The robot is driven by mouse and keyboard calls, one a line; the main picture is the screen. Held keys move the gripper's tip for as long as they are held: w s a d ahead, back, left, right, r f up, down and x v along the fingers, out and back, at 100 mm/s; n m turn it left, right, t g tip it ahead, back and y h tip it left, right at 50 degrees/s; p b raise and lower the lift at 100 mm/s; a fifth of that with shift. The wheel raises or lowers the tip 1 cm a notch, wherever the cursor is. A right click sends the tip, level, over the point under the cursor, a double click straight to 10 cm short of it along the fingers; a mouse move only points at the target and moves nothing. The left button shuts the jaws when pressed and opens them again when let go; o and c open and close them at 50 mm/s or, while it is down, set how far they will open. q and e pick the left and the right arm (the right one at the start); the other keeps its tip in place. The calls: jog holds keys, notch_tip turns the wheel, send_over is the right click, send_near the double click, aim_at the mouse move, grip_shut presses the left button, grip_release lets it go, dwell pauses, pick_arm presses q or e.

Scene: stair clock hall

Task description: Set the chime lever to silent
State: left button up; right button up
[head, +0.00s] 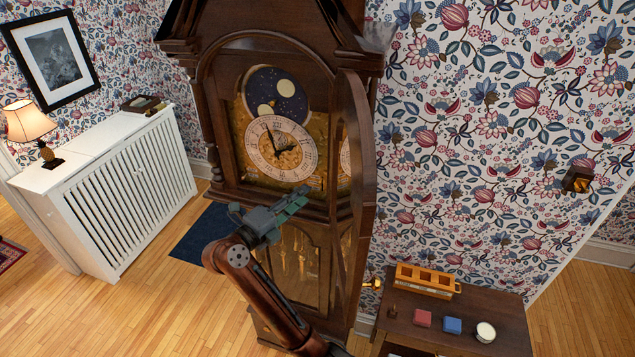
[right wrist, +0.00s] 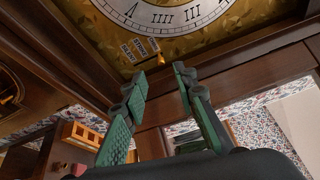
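The tall clock (head: 215,90) stands with its hood door (head: 357,150) swung open to the right. Its dial (head: 282,148) is bare in front of me. In the right wrist view the small brass chime lever (right wrist: 160,61) sits low on the gold dial plate, below the numeral ring. Three small label plates (right wrist: 141,47) lie just left of it; the lever is nearest the rightmost one, and their lettering is too small to read surely. My right gripper (head: 296,200) is open and empty at the dial's lower edge; its fingertips (right wrist: 161,75) are apart, just below the lever. My left gripper is out of view.
A side table (head: 400,333) at the lower right holds a wooden compartment box (head: 425,281), a red block (head: 423,318), a blue block (head: 453,325) and a round tin (head: 485,332). A white radiator cover (head: 125,205) with a lamp (head: 30,125) stands left. Floor between is open.

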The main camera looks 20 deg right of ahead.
aim_at(319, 183)
jog(key=p+x, duration=0.1)
jog(key=x, duration=0.3)
jog(key=shift+w+d+r, duration=0.1)
jog(key=shift+d+r, duration=0.05)
jog(key=shift+d, duration=0.25)
jog(key=shift+w+d+p, duration=0.2)
jog(key=shift+d+p, duration=0.1)
jog(key=shift+p, duration=0.05)
jog(key=shift+w+d, duration=0.2)
jog(key=shift+d, duration=0.05)
jog(key=shift+c, duration=0.2)
jog(key=c, duration=0.6)
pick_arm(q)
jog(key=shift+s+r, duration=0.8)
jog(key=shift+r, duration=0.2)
pick_arm(e)
grip_shut()
